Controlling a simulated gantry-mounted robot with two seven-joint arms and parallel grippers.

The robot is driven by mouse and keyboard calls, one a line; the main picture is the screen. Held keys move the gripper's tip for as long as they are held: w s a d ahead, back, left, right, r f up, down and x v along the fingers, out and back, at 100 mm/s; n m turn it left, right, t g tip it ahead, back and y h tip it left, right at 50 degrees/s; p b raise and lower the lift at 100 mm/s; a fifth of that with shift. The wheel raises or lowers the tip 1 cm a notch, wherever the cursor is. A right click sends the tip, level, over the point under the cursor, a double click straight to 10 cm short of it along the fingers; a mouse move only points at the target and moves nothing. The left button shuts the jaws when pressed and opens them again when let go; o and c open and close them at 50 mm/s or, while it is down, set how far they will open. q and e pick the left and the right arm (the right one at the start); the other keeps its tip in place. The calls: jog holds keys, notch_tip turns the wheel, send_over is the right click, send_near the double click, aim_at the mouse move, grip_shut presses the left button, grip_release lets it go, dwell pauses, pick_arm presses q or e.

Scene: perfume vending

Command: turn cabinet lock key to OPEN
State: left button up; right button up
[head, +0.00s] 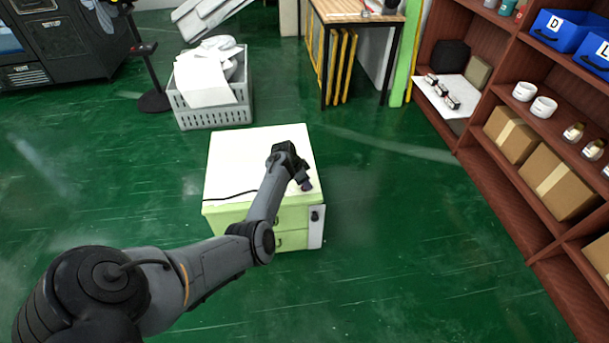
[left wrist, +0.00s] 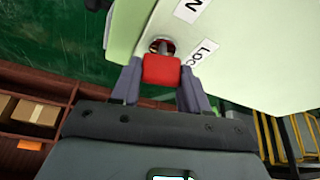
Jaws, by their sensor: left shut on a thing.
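The cabinet (head: 235,155) is a small pale green unit with drawers and a white top. A narrow white panel (head: 316,232) with a dark knob-like part is at its front right. My left gripper (head: 306,185) is over the cabinet's right front edge. In the left wrist view, its two fingers (left wrist: 160,88) are shut on the red head of the key (left wrist: 161,69). The key's shaft goes into the round lock (left wrist: 161,46). A white label (left wrist: 205,52) reading "LOC", partly cut off, is right of the lock, and another ending in "N" (left wrist: 192,8) is above. My right gripper is out of view.
A grey basket (head: 212,117) of white items stands behind the cabinet. A wooden-topped table (head: 355,13) is at the back. A brown shelf (head: 505,190) with boxes and blue bins stands at the right. Green floor around the cabinet is clear.

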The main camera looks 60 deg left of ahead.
pick_arm(q)
jog(key=n+p, duration=0.1)
jog(key=n+y+p, duration=0.1)
jog(key=n+p, duration=0.1)
jog(key=shift+r+n+y+p, duration=0.25)
jog(key=shift+n+y+p, duration=0.05)
jog(key=shift+n+p, duration=0.1)
jog(key=n+p, duration=0.1)
jog(key=n, duration=0.1)
jog(key=shift+f+n+g+y+p, duration=0.1)
jog(key=shift+n+g+y+p, duration=0.2)
jog(key=shift+y, duration=0.1)
jog(key=shift+n+y, duration=0.4)
jog(key=shift+n, duration=0.6)
jog(key=n+g, duration=0.1)
jog(key=n, duration=0.1)
jog(key=shift+f+n+y, duration=0.15)
jog(key=shift+n+y, duration=0.15)
jog(key=shift+n+g+y, duration=0.4)
jog(key=shift+n+g, duration=0.2)
jog(key=shift+n, duration=1.2)
jog(key=shift+b, duration=0.3)
jog(key=o, duration=1.1)
jog(key=shift+c, duration=0.2)
